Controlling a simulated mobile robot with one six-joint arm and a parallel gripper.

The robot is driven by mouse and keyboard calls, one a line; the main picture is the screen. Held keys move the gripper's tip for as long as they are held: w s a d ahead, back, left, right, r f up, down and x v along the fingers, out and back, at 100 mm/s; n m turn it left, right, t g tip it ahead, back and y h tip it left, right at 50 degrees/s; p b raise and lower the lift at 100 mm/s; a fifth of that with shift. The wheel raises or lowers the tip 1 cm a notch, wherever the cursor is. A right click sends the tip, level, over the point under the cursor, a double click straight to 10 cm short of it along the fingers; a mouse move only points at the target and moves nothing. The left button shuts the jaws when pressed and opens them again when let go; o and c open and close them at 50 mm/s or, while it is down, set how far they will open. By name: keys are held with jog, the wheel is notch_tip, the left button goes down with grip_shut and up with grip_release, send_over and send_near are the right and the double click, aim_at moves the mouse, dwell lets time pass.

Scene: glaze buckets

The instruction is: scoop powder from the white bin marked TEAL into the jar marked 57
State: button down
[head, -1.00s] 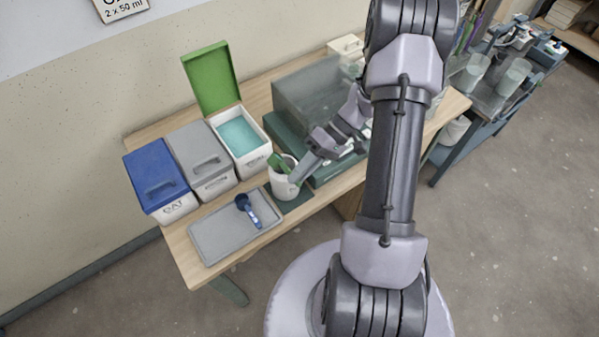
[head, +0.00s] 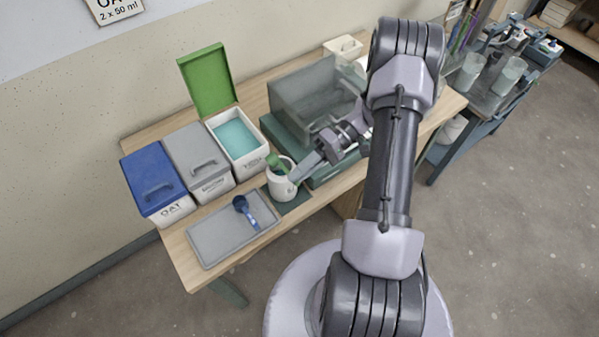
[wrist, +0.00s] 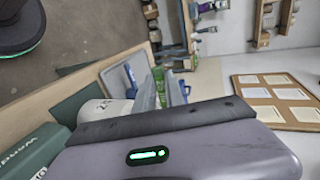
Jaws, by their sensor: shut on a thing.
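The white bin marked TEAL (head: 250,160) stands open with its green lid (head: 207,80) raised, and teal powder (head: 235,138) lies inside. A white jar (head: 284,189) stands on a dark green mat in front of it; its mark is too small to read. The jar also shows in the wrist view (wrist: 98,112). My gripper (head: 296,174) is shut on a green scoop (head: 274,161), tilted at the jar's mouth. The scoop shows partly in the wrist view (wrist: 147,95). The jar's inside and the scoop's bowl are hard to make out.
A grey tray (head: 212,246) with a blue scoop (head: 245,211) lies at the table's front left. Bins with blue (head: 152,178) and grey (head: 198,158) closed lids stand left of the open bin. A clear-walled box (head: 303,93) stands behind my gripper.

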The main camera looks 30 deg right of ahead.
dwell(0.3)
notch_tip(320, 180, up, 5)
jog(key=h+p, duration=0.2)
jog(key=h, duration=1.1)
jog(key=shift+h, duration=0.4)
jog(key=shift+w+r, duration=0.1)
